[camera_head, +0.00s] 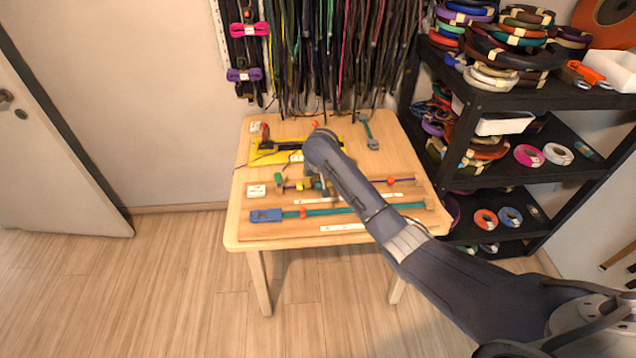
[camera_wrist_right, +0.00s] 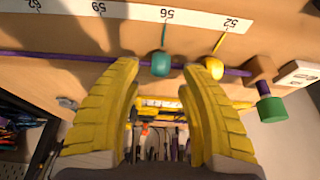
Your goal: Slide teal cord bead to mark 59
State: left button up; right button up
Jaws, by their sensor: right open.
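A teal bead (camera_wrist_right: 160,63) sits on a purple cord (camera_wrist_right: 90,58) in the right wrist view. Its thin pointer reaches the ruler strip (camera_wrist_right: 130,10) near mark 56. Mark 59 lies to the left of it in that view. A yellow bead (camera_wrist_right: 213,68) is on the same cord, with its pointer near 52. My right gripper (camera_wrist_right: 158,82) is open, its yellow fingers on either side of the teal bead in the picture; I cannot tell whether they touch it. In the head view my right gripper (camera_head: 322,182) is over the cord and mostly hides this spot. My left gripper is not in view.
A brown block and green end knob (camera_wrist_right: 271,109) stand at the cord's end. A blue clamp (camera_head: 265,215) and a teal band with a red bead (camera_head: 303,213) lie along the table's front. Yellow items lie behind. A black shelf (camera_head: 490,100) stands right of the table (camera_head: 240,225).

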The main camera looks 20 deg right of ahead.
jog(key=shift+x, duration=1)
grip_shut()
